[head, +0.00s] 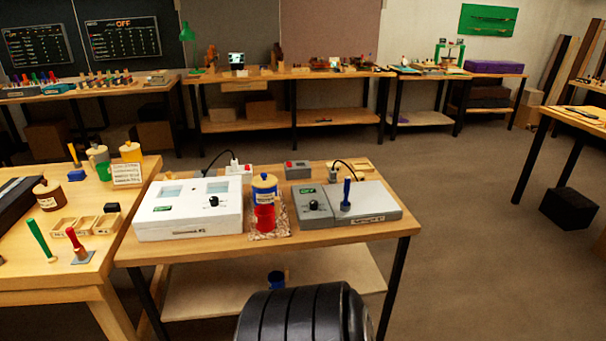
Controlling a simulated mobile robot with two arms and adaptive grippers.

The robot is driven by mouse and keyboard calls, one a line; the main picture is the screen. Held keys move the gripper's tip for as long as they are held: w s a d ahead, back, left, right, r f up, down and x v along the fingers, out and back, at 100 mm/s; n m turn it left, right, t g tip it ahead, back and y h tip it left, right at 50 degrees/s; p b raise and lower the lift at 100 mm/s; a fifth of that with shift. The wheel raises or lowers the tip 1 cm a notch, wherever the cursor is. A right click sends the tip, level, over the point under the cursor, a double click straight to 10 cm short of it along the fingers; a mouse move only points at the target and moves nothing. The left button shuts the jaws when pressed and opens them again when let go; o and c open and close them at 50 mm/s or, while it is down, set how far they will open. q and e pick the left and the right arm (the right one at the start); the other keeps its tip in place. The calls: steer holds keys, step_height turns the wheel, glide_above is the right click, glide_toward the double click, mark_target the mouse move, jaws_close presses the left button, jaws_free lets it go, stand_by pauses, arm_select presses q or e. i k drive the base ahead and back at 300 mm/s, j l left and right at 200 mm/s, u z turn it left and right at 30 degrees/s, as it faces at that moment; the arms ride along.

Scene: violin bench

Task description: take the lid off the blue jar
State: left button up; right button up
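A jar (265,214) stands upright on a small patterned mat (284,233) in the middle of the near table. Its upper part is blue, its lower part looks red, and it carries a pale label. A tan lid (264,179) with a small knob sits on top of the jar. A small dark blue container (275,280) stands on the shelf below; whether it has a lid is unclear. Neither of my grippers shows in the head view.
A white box device (188,224) stands left of the jar, a grey device (372,203) with a blue-handled tool right of it. The left bench holds more jars, including a brown one (47,196). Open floor (460,260) lies to the right.

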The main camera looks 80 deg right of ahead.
mark_target(263, 181)
steer(key=z, duration=2.45)
steer(key=i+j+z, duration=0.15)
steer(key=i+z, duration=0.2)
steer(key=i+j+z, duration=0.3)
steer(key=k+l, duration=0.05)
